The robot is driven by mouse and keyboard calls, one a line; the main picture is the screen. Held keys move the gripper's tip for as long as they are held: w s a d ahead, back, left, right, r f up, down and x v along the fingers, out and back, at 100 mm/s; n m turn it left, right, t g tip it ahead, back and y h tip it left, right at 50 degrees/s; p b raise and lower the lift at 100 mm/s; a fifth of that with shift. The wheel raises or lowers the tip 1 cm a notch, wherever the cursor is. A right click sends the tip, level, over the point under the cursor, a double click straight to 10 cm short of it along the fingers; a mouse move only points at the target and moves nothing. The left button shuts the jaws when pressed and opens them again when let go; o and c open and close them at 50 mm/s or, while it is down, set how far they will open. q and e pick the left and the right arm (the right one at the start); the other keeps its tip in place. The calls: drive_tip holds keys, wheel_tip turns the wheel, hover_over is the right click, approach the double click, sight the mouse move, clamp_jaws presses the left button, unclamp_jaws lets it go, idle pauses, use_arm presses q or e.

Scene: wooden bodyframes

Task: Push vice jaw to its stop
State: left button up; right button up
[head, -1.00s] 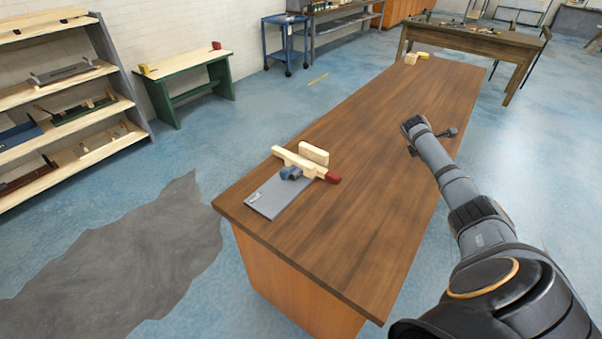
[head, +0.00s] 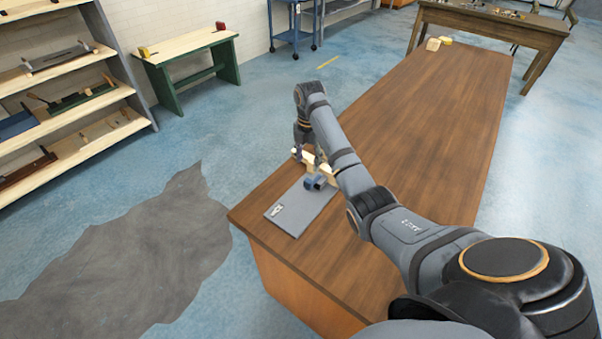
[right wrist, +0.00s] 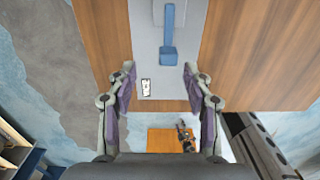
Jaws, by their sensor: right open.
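The vice is a grey plate (head: 288,212) lying flat near the front left corner of the table, with a blue block (head: 314,182) on it that looks like the jaw. In the right wrist view the plate (right wrist: 150,60) shows from above, with a blue bar ending in a block (right wrist: 168,54). My right gripper (right wrist: 159,76) is open and empty; its fingers stand apart over the plate, the block between and beyond them. My forearm hides the vice's right end. My left gripper is not in view.
The brown wooden table (head: 440,130) is mostly clear along its length. Small wooden and yellow blocks (head: 435,43) stand at its far end. A shelf (head: 70,100) and a green bench (head: 190,60) stand to the left, away from the table.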

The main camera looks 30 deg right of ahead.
sight(310, 179)
drive_tip(key=shift+s+f, duration=0.1)
drive_tip(key=shift+s, duration=1.1)
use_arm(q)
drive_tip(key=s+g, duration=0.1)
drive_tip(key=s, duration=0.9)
use_arm(e)
drive_tip(key=shift+s+a+f+p, duration=0.15)
drive_tip(key=shift+f+p, duration=0.25)
drive_tip(key=shift+f, duration=0.45)
drive_tip(key=f, duration=0.2)
drive_tip(key=w+f, duration=0.1)
drive_tip(key=f, duration=0.1)
drive_tip(key=shift+f, duration=0.15)
wheel_tip(310, 179, down, 3)
drive_tip(key=shift+w+r, duration=0.15)
drive_tip(key=shift+f, duration=0.4)
drive_tip(key=shift+c, duration=0.4)
drive_tip(key=c, duration=0.7)
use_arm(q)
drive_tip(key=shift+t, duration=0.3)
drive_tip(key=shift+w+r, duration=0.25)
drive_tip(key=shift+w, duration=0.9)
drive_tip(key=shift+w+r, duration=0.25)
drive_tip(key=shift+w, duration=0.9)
use_arm(e)
clamp_jaws()
